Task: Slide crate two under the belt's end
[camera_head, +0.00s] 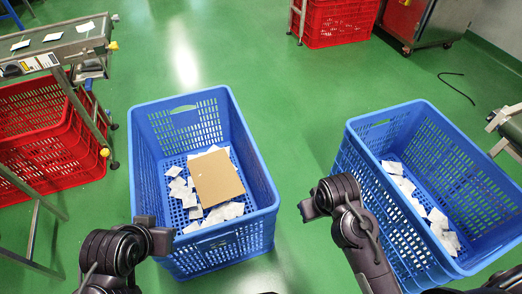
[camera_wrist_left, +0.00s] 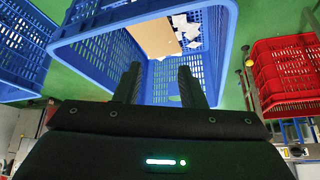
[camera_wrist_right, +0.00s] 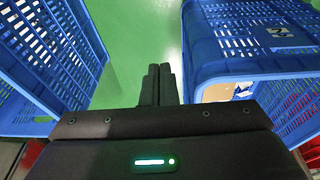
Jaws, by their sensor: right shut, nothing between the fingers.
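A blue crate (camera_head: 262,190) stands on the floor in the middle, holding white teabags (camera_head: 225,212) and a flat cardboard piece (camera_head: 215,178). In the right wrist view a label (camera_wrist_right: 281,31) that looks like a 2 is on its side wall. A belt's end (camera_head: 85,38) shows at upper left in the head view, beyond a red crate. My left gripper (camera_head: 156,228) is open at the blue crate's near left corner; I cannot tell whether it touches the rim. My right gripper (camera_head: 307,208) is shut and empty, in the gap between the two blue crates.
A second blue crate (camera_head: 357,160) with teabags stands at right. Red crates stand at left (camera_head: 45,145) and at the back (camera_head: 335,22). A metal frame with a caster (camera_head: 114,165) stands near the left red crate.

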